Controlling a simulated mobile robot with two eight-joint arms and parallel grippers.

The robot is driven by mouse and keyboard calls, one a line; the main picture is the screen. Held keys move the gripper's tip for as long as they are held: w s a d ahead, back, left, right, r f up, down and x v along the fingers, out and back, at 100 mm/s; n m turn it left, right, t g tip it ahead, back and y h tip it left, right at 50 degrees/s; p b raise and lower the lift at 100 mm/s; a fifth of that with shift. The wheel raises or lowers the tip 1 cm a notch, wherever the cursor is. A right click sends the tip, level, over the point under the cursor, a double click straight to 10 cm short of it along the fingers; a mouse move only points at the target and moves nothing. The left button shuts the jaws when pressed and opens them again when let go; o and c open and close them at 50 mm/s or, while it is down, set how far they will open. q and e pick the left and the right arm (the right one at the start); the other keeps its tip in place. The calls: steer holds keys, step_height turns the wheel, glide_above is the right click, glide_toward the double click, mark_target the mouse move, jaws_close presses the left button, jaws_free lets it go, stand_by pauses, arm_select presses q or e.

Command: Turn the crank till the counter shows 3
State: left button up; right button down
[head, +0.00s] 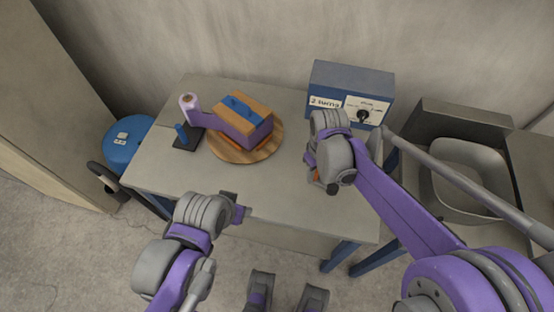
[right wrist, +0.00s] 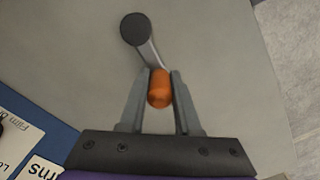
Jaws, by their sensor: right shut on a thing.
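The counter box (head: 352,82) is blue and grey at the back right of the table; its white label (head: 325,103) appears to read "2 turns". The crank has an orange handle (right wrist: 160,88), a grey arm (right wrist: 148,55) and a dark round hub (right wrist: 134,28). My right gripper (right wrist: 160,85) is shut on the orange handle, one finger on each side. In the head view my right wrist hides most of the crank. My left gripper (head: 236,203) is over the table's front edge, away from the crank; its finger gap is unclear.
A grey bin (head: 472,165) is at the right. The middle of the table (head: 265,185) is clear.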

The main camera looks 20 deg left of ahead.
steer(key=shift+s, duration=1)
steer(key=shift+s+d, duration=0.2)
steer(key=shift+s, duration=0.4)
steer(key=shift+s+d, duration=0.4)
steer(key=shift+s, duration=0.45)
jaws_free()
steer(key=shift+r, duration=0.1)
